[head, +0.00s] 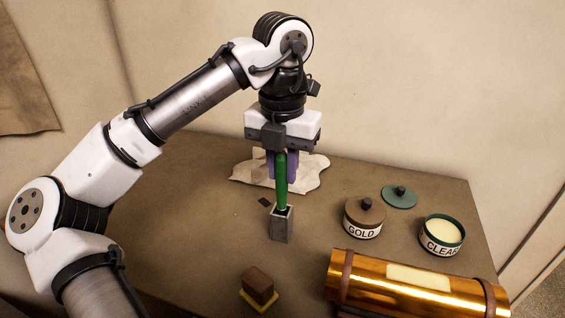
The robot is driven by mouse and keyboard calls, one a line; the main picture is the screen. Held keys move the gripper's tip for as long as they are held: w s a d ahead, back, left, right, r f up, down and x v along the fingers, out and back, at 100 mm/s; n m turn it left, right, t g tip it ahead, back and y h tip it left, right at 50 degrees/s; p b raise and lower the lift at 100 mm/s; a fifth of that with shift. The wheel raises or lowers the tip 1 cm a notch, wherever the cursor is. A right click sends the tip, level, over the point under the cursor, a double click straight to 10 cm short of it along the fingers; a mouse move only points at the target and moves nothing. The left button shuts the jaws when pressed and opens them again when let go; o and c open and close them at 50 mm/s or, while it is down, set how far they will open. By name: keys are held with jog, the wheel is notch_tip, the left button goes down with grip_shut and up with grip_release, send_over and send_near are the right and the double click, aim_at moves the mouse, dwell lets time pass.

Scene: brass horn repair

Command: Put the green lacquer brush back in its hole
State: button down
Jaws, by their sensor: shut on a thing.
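The green lacquer brush (281,182) is upright in my gripper (274,172), which is shut on it. The brush handle shows in front of the purple fingers and partly covers them. Below it stands a small grey upright block (282,228) with a dark opening in its top. The lower end of the brush meets the top of the block in the picture. I cannot tell whether the end is inside the hole or in front of or above it.
A crumpled pale sheet (308,178) lies behind the gripper. To the right are a GOLD jar (364,217), an open CLEAR jar (442,235), a green lid (399,196) and a brass tube (415,285). A brown block on a yellow base (258,286) lies in front.

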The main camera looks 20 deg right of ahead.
jog(key=shift+f+b, duration=0.35)
jog(key=shift+f, duration=0.85)
jog(key=c, duration=1.2)
grip_release()
notch_tip(320, 180, up, 14)
jog(key=shift+f+p, duration=0.1)
jog(key=shift+p, duration=0.2)
